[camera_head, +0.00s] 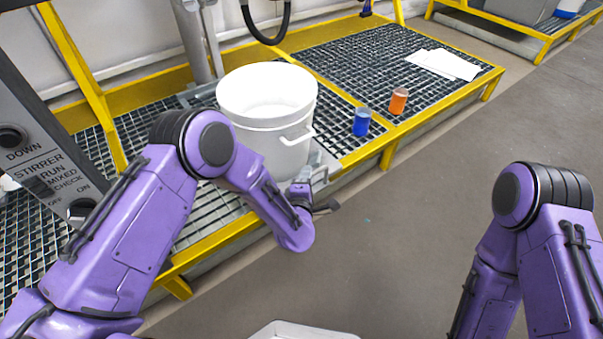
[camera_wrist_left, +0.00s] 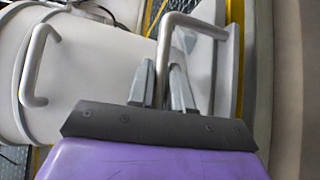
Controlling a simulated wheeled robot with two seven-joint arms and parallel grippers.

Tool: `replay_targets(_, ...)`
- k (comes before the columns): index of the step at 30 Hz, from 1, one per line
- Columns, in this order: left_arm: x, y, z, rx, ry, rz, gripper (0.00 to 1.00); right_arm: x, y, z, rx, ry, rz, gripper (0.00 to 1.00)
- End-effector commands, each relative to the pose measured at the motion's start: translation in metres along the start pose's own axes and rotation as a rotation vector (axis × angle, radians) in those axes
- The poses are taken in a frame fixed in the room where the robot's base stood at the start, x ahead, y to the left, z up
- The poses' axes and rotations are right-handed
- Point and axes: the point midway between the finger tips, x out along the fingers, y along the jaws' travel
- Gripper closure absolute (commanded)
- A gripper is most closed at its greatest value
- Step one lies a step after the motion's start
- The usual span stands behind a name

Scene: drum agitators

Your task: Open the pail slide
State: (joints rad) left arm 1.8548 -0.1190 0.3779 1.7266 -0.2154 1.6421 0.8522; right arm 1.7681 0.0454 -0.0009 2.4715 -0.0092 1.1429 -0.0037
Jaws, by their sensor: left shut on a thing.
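The white pail (camera_head: 262,118) stands on the grated platform, its side handle (camera_head: 298,135) facing front right. The grey pail slide (camera_head: 325,165) shows beside the pail's base at the platform's front edge. In the left wrist view the slide's bent grey bar handle (camera_wrist_left: 185,20) runs down between my left gripper's fingers (camera_wrist_left: 168,88). My left gripper (camera_head: 302,184) is shut on this handle, low beside the pail. The pail (camera_wrist_left: 95,70) lies to the left in that view. My arm hides part of the slide and pail. My right gripper is out of view; only its arm shows.
A yellow edge (camera_head: 225,236) borders the platform. A blue cup (camera_head: 361,122), an orange cup (camera_head: 398,101) and white papers (camera_head: 443,64) lie on the grating. A labelled control panel (camera_head: 48,165) stands at left.

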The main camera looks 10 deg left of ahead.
Motion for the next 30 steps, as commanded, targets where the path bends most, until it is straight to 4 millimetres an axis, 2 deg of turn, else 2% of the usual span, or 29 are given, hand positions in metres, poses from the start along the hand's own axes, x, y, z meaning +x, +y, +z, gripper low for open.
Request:
replay_targets(11,-0.001,-0.001,-0.001,0.0,0.007,-0.001,1.0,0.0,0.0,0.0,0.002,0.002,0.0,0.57)
replay_targets(12,-0.001,-0.001,-0.001,0.0,0.007,-0.001,0.78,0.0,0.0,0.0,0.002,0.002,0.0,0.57)
replay_targets(14,-0.001,-0.001,-0.001,0.0,0.007,-0.001,0.61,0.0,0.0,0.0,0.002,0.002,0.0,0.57)
replay_targets(23,-0.003,0.0,0.001,0.0,0.002,-0.001,0.61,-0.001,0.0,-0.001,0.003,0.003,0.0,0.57)
replay_targets(26,-0.015,0.002,0.002,0.002,0.001,-0.003,0.61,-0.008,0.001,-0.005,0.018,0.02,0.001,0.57)
replay_targets(30,-0.049,0.003,0.002,0.004,0.0,-0.005,0.61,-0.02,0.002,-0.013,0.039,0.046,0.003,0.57)
